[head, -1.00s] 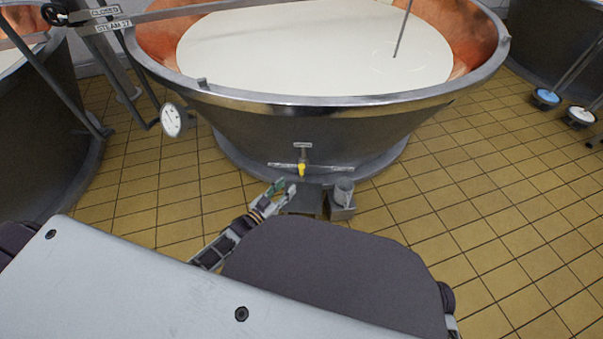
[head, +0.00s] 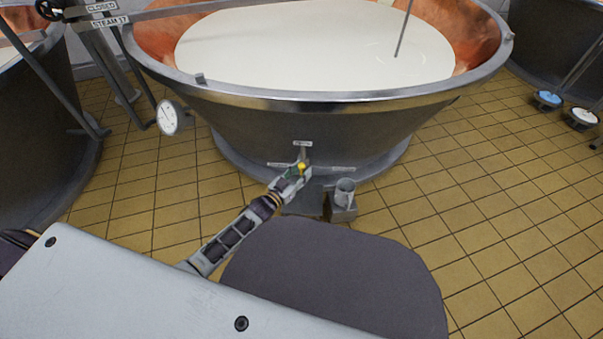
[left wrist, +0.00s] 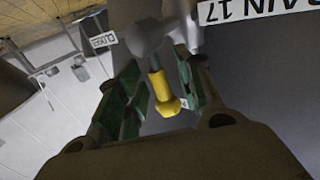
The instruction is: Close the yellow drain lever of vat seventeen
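Vat seventeen (head: 330,125) is the wide steel vat with a copper inner wall, full of white liquid. Its yellow drain lever (head: 302,167) is low on the front, under a small label. In the left wrist view the yellow lever (left wrist: 162,90) sticks out from a grey valve body (left wrist: 148,38). My left gripper (head: 296,174) is at the lever, its green-padded fingers (left wrist: 155,98) apart on either side of it. A gap shows between the lever and the left-hand pad; contact on the other side is unclear. My right gripper is out of view.
A drain label (left wrist: 260,8) and a "CLOSED" label (left wrist: 103,40) flank the valve. A grey metal cup (head: 344,192) stands right of the drain. A dial gauge (head: 170,118) hangs at the vat's left. Tiled floor (head: 480,200) is clear at right.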

